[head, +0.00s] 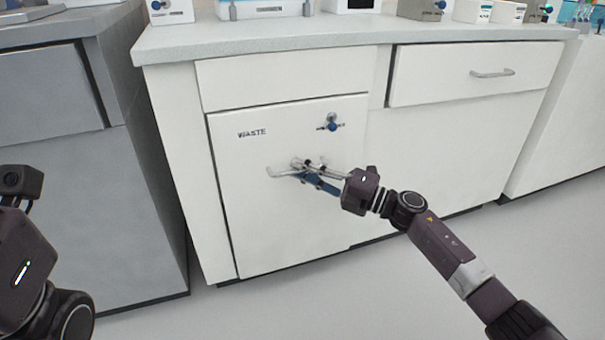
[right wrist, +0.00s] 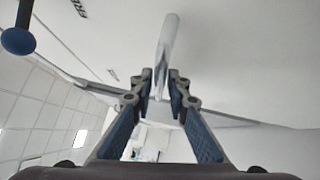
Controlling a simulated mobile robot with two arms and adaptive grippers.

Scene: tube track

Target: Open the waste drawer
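My right gripper (head: 306,168) is at this handle, with the handle's left end sticking out past the fingers. In the right wrist view the handle (right wrist: 168,40) runs between the two fingertips, which seem to press on it from both sides. My left arm's dark end part shows at the left edge of the head view; its fingers cannot be made out.
A blue knob (head: 333,125) sits on the drawer front above the handle. A grey cabinet (head: 80,190) stands to the left. The floor in front is clear. Lab items stand on the counter (head: 290,35).

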